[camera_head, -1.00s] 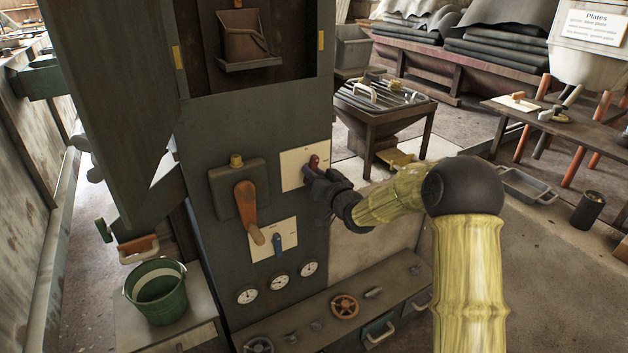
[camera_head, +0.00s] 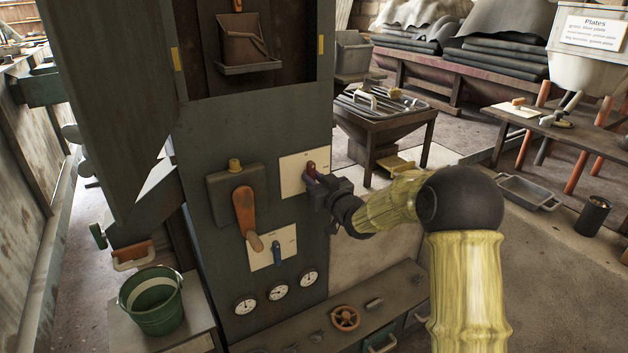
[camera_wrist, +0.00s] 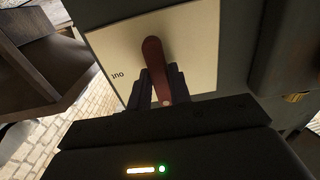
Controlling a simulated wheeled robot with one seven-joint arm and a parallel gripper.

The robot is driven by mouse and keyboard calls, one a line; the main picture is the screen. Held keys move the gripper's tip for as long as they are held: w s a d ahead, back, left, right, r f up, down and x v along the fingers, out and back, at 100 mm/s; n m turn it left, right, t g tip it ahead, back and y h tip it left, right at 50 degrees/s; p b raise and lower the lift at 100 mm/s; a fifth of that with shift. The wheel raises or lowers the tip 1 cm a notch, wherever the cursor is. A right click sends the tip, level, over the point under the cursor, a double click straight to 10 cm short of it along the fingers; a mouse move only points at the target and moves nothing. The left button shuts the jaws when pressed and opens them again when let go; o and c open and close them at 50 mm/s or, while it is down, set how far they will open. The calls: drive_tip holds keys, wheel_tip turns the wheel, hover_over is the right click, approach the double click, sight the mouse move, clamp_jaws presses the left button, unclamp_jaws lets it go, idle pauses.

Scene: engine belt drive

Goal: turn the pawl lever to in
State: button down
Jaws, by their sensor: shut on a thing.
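The pawl lever is most likely the red lever (camera_head: 311,170) on the upper cream plate (camera_head: 292,178) of the dark cabinet panel. In the wrist view the red lever (camera_wrist: 154,60) runs down from its pivot between my two dark fingers. My gripper (camera_head: 316,186) is shut on the lever's lower part; it also shows in the wrist view (camera_wrist: 164,88). The plate carries a printed word by the lever, seen sideways and apparently "out" in the wrist view. My gripper hides part of the lever's lower end in the head view.
An orange-handled lever (camera_head: 246,213) and a blue lever (camera_head: 276,250) on another plate sit left and below. Several gauges (camera_head: 278,291) and a red handwheel (camera_head: 345,317) are lower. A green bucket (camera_head: 152,300) stands at the left. A table with a tray (camera_head: 385,117) stands behind.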

drive_tip(key=c, duration=1.3)
unclamp_jaws()
drive_tip(key=shift+s+d, duration=0.1)
drive_tip(key=p+v, duration=0.1)
drive_tip(key=v, duration=1.6)
drive_tip(key=shift+d+f, duration=0.1)
